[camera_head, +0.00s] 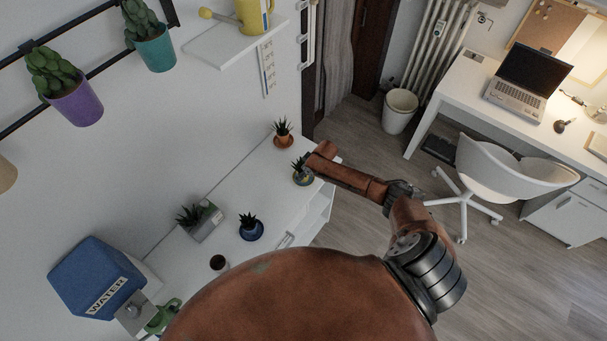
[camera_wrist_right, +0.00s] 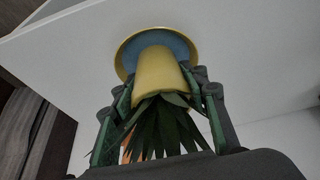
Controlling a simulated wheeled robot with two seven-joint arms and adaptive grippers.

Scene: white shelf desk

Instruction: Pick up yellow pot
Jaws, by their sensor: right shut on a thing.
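The yellow pot (camera_wrist_right: 160,72) holds a spiky green plant (camera_wrist_right: 158,130) and fills the middle of the right wrist view. A saucer (camera_wrist_right: 127,56) with a yellow rim and blue inside shows behind its base. I cannot tell whether the pot still touches the saucer. My right gripper (camera_wrist_right: 163,92) is shut on the pot, one finger on each side. In the head view, the pot with its plant (camera_head: 302,177) is small at the far part of the white desk, partly hidden by my right gripper (camera_head: 311,171). My left gripper is not in view.
A terracotta pot (camera_head: 284,141) stands just behind on the white desk (camera_head: 258,180). A dark blue pot (camera_head: 251,230), a grey planter (camera_head: 205,224) and a dark cup (camera_head: 219,263) stand nearer. A blue water box (camera_head: 95,278) is at lower left. A wall shelf (camera_head: 225,45) is above.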

